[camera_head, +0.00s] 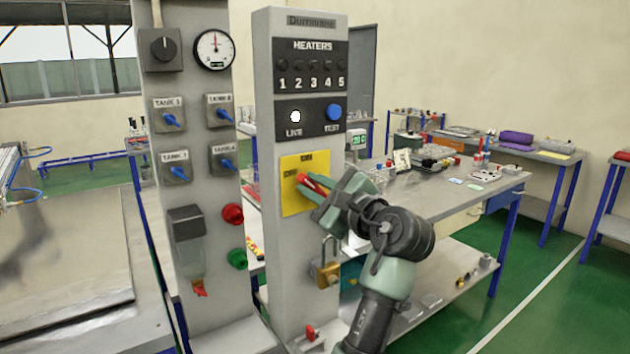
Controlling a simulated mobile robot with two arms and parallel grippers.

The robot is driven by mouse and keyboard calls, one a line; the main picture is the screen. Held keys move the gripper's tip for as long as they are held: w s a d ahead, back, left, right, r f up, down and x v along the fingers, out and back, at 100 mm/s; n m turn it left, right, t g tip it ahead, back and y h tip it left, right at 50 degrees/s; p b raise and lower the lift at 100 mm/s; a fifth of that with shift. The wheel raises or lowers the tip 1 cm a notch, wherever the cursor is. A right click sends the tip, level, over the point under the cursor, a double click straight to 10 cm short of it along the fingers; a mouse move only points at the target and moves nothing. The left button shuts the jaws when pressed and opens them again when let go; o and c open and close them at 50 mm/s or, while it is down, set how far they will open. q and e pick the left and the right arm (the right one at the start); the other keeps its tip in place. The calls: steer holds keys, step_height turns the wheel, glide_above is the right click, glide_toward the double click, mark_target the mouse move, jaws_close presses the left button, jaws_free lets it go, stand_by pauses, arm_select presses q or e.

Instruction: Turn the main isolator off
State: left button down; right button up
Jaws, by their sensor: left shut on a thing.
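The main isolator is a yellow plate (292,165) with a red handle (304,181), on the front of the grey heater panel (262,60). Small dark labels sit at the plate's top and left, too small to read surely. My left gripper (320,188) is shut on the red handle and hides much of it. The handle's exact angle cannot be told. Above the plate, the lamp marked LIVE (295,117) shows white, beside the blue TEST button (333,112). My right gripper is not in view.
A brass padlock (327,270) hangs on the panel just below my gripper. The grey tank-valve column (197,120) stands close on the left, with red (233,213) and green (237,258) buttons. A cluttered workbench (465,195) stands behind on the right.

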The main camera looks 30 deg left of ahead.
arm_select(q)
steer(key=shift+s+a+f+n+b, duration=0.1)
steer(key=shift+f+n+b, duration=0.25)
steer(key=shift+n, duration=1.2)
steer(key=shift+s+f+n+b, duration=0.15)
steer(key=shift+f+n+b, duration=0.2)
steer(key=shift+n, duration=1.15)
steer(key=shift+s+a+f+n+b, duration=0.1)
steer(key=shift+f+n+b, duration=0.25)
steer(key=shift+n, duration=1.2)
steer(key=shift+r, duration=0.1)
steer(key=c, duration=1.3)
jaws_free()
